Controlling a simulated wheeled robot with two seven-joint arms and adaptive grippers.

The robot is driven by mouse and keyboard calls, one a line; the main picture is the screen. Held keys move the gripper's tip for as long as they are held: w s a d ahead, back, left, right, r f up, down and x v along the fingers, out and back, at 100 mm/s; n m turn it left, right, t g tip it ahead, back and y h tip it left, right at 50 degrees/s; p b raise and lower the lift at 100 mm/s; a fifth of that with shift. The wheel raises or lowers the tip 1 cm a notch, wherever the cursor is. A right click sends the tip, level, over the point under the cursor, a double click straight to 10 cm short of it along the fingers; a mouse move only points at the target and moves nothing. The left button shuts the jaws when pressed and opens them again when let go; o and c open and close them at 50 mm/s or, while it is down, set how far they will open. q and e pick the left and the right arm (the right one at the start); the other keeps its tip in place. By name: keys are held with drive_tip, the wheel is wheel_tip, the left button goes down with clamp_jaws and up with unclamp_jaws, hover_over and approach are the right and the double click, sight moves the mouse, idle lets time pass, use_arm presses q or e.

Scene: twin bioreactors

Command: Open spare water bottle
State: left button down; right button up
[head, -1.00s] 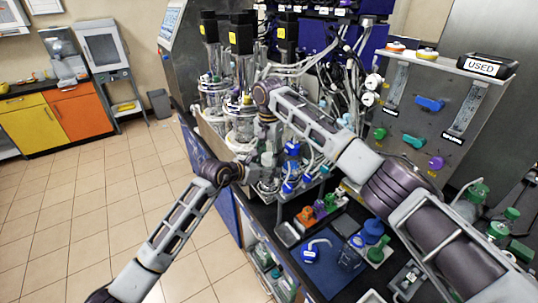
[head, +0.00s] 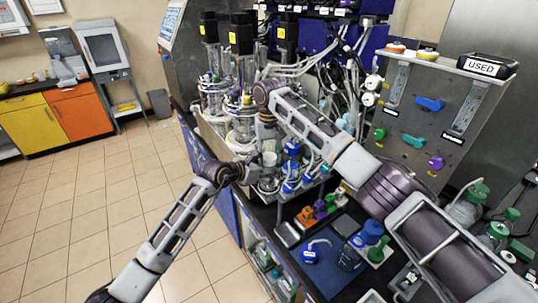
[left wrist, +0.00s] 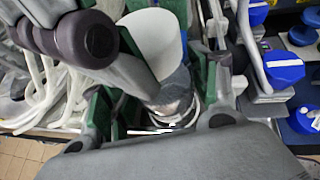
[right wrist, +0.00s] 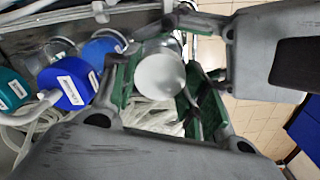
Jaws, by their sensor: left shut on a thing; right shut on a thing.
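The spare water bottle is clear and stands between my grippers in the head view (head: 268,160). My left gripper (head: 250,172) is shut on its body from the left. In the left wrist view the clear body (left wrist: 176,98) shows between green finger pads. My right gripper (head: 270,142) comes from above and is shut on the round white cap (right wrist: 160,74), seen between its green pads in the right wrist view. The cap (left wrist: 152,42) also shows in the left wrist view, above the body. I cannot tell whether cap and neck touch; my grippers hide the join.
Blue-capped bottles (head: 290,168) with tubes stand close to the right of my grippers. Glass reactor vessels (head: 240,125) stand behind. Green-lidded bottles (head: 475,195) and a blue-lidded vessel (head: 372,232) occupy the bench at right. The tiled floor (head: 80,220) at left is clear.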

drive_tip(key=n, duration=0.3)
drive_tip(key=shift+n, duration=0.4)
drive_tip(key=n, duration=0.3)
drive_tip(key=shift+n, duration=0.4)
drive_tip(key=n, duration=0.6)
drive_tip(key=shift+n, duration=0.4)
drive_tip(key=n, duration=0.3)
drive_tip(key=shift+n, duration=0.4)
drive_tip(key=n, duration=0.3)
drive_tip(key=shift+n, duration=0.3)
drive_tip(key=n, duration=0.3)
drive_tip(key=shift+d+n, duration=0.1)
drive_tip(key=shift+n, duration=0.3)
drive_tip(key=n, duration=0.3)
drive_tip(key=shift+r+n, duration=0.1)
drive_tip(key=shift+n, duration=0.2)
drive_tip(key=shift+r, duration=1.15)
